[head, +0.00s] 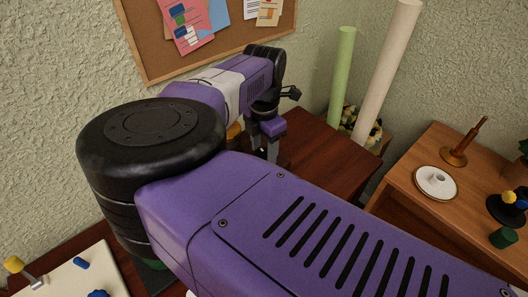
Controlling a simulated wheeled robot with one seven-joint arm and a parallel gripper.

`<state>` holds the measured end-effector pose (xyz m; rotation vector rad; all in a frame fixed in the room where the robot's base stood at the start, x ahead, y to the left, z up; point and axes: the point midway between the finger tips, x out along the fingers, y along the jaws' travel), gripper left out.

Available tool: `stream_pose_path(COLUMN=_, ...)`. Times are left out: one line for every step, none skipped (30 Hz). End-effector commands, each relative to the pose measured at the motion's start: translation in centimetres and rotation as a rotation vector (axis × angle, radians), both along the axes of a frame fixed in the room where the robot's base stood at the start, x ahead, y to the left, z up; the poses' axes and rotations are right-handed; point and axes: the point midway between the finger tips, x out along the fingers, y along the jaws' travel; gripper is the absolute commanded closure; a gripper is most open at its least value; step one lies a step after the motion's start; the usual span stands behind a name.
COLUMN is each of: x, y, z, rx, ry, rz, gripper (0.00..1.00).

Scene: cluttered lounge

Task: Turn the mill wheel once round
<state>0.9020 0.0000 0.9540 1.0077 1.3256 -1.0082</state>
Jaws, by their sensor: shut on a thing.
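My gripper (264,150) points down over the dark reddish table, just beyond my purple arm. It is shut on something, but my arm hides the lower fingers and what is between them. A small yellow-orange part (235,131) shows just left of the gripper, mostly hidden behind my arm; I cannot tell what it belongs to. I cannot make out the mill wheel for certain.
A dark red-brown table (320,150) lies under the gripper. Green (342,75) and pale (388,70) rolls stand behind it. A wooden table (398,205) at right holds a white saucer (450,193). A pale board (95,270) with blue pieces lies lower left.

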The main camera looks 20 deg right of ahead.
Motion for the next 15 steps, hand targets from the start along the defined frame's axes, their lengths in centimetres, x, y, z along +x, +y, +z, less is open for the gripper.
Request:
stream_pose_path(x=0.08, y=0.05, z=0.0, rx=0.001, ry=-0.002, rz=-0.02, gripper=0.89)
stream_pose_path(x=0.08, y=0.05, z=0.01, rx=0.001, ry=-0.003, rz=-0.033, gripper=0.89)
stream_pose_path(x=0.08, y=0.04, z=0.02, rx=0.001, ry=-0.002, rz=-0.048, gripper=0.89)
stream_pose_path(x=0.08, y=0.04, z=0.03, rx=0.0, ry=-0.002, rz=-0.058, gripper=0.89)
stream_pose_path(x=0.07, y=0.04, z=0.04, rx=0.0, ry=-0.002, rz=-0.068, gripper=0.89)
stream_pose_path(x=0.06, y=0.03, z=0.05, rx=0.0, ry=-0.002, rz=-0.077, gripper=0.89)
stream_pose_path(x=0.06, y=0.03, z=0.06, rx=0.0, ry=-0.002, rz=-0.084, gripper=0.89)
stream_pose_path(x=0.06, y=0.03, z=0.06, rx=0.0, ry=-0.002, rz=-0.09, gripper=0.89)
stream_pose_path(x=0.06, y=0.02, z=0.08, rx=0.0, ry=-0.002, rz=-0.097, gripper=0.89)
stream_pose_path(x=0.06, y=0.02, z=0.08, rx=0.0, ry=-0.001, rz=-0.1, gripper=0.89)
stream_pose_path(x=0.06, y=0.02, z=0.09, rx=-0.001, ry=-0.001, rz=-0.103, gripper=0.89)
stream_pose_path(x=0.06, y=0.02, z=0.1, rx=-0.001, ry=-0.001, rz=-0.106, gripper=0.89)
stream_pose_path(x=0.06, y=0.02, z=0.11, rx=-0.001, ry=-0.001, rz=-0.107, gripper=0.89)
stream_pose_path(x=0.06, y=0.02, z=0.12, rx=-0.001, ry=-0.001, rz=-0.108, gripper=0.89)
stream_pose_path(x=0.05, y=0.01, z=0.12, rx=-0.001, ry=-0.001, rz=-0.109, gripper=0.89)
